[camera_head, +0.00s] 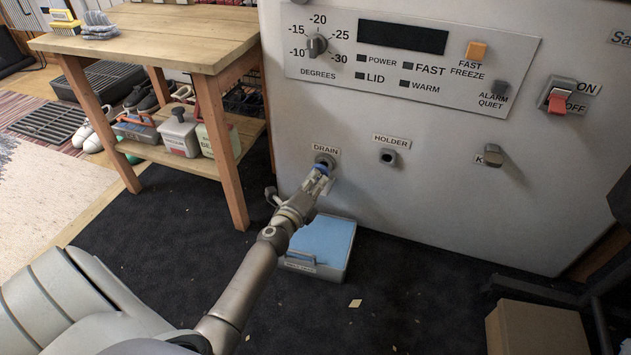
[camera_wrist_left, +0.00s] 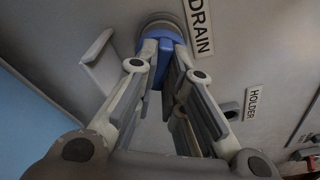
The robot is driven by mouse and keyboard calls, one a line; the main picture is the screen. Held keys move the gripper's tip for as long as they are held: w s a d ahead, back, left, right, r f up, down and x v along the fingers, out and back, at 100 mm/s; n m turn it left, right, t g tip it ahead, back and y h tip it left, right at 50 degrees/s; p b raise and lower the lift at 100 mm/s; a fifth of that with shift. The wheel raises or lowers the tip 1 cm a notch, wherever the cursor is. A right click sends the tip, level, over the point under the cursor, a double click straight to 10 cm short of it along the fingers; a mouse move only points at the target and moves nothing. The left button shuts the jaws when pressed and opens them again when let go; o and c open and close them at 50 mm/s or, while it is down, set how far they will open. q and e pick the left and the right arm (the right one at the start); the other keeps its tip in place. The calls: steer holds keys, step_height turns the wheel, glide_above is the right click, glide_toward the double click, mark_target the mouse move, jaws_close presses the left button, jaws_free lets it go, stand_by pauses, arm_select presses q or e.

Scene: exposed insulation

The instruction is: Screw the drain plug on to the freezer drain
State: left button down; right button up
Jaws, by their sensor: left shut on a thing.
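The freezer drain (camera_head: 325,158) is a grey round fitting under the DRAIN label on the freezer front. My left gripper (camera_head: 321,171) is at the drain, shut on the blue drain plug (camera_head: 321,168). In the left wrist view, the blue plug (camera_wrist_left: 161,58) sits between the fingertips of the left gripper (camera_wrist_left: 160,50), right against the grey round drain (camera_wrist_left: 162,29). The fingers hide part of the plug, so I cannot tell how far it is on the drain. My right gripper is not in view.
The holder (camera_head: 388,156) to the right of the drain looks empty. A shallow tray with blue inside (camera_head: 348,259) lies on the dark mat below the drain. A wooden table (camera_head: 215,55) stands at the left, and a cardboard box (camera_head: 535,328) lies at the lower right.

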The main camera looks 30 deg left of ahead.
arm_select(q)
steer(key=shift+w+a, duration=0.15)
steer(key=shift+w, duration=0.45)
steer(key=shift+w+a, duration=0.15)
steer(key=shift+w, duration=0.5)
steer(key=c, duration=1.4)
jaws_free()
steer(key=shift+c, duration=0.2)
steer(key=shift+s, duration=0.2)
steer(key=s+d, duration=0.1)
steer(key=s, duration=1)
steer(key=shift+s+d+r, duration=0.3)
steer(key=shift+d+r, duration=0.05)
steer(key=shift+d, duration=0.05)
